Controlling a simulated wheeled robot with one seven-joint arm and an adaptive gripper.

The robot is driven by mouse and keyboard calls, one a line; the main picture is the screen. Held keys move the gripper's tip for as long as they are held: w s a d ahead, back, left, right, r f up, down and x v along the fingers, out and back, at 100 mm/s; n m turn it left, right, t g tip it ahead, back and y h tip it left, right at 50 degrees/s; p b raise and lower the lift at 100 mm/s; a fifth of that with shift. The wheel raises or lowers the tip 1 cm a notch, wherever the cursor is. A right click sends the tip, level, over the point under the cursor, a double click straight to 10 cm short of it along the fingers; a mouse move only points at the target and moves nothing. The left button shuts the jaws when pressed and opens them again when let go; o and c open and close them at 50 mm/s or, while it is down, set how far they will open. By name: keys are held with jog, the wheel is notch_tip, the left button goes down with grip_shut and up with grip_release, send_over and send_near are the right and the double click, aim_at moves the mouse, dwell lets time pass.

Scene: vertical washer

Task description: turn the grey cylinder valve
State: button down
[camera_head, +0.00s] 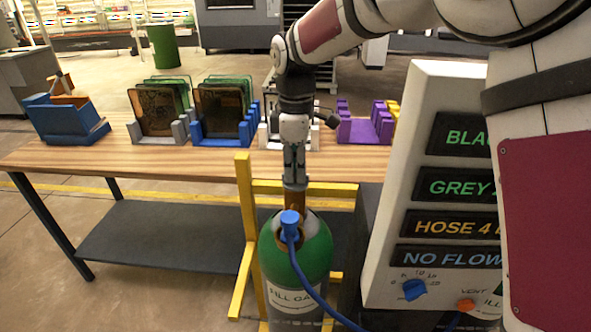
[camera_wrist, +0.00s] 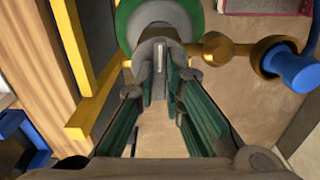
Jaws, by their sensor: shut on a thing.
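The green gas cylinder (camera_head: 295,262) stands upright in front of the table, with a label on its side. My gripper (camera_head: 294,180) points down over the top of this cylinder. In the wrist view, my gripper (camera_wrist: 160,82) has its two green-sided fingers on either side of the grey valve (camera_wrist: 159,46) and is shut on it. The fingers hide part of the valve, and in the head view it cannot be made out. A brass fitting (camera_wrist: 222,48) runs sideways from the valve to a blue hose connector (camera_wrist: 292,68), also seen in the head view (camera_head: 290,221).
A yellow frame (camera_head: 244,220) stands close behind and left of the cylinder. A panel (camera_head: 425,250) with lit readouts and a blue knob (camera_head: 414,290) is at right. A blue hose (camera_head: 310,283) crosses the cylinder's front. Several coloured racks stand on the wooden table (camera_head: 90,158).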

aim_at(295, 174)
jog(key=n, duration=0.4)
jog(key=shift+n, duration=2.5)
jog(key=shift+a, duration=0.1)
jog(key=c, duration=1.7)
grip_release()
jog(key=shift+r, duration=0.1)
notch_tip(295, 174, up, 12)
jog(key=shift+f, duration=0.1)
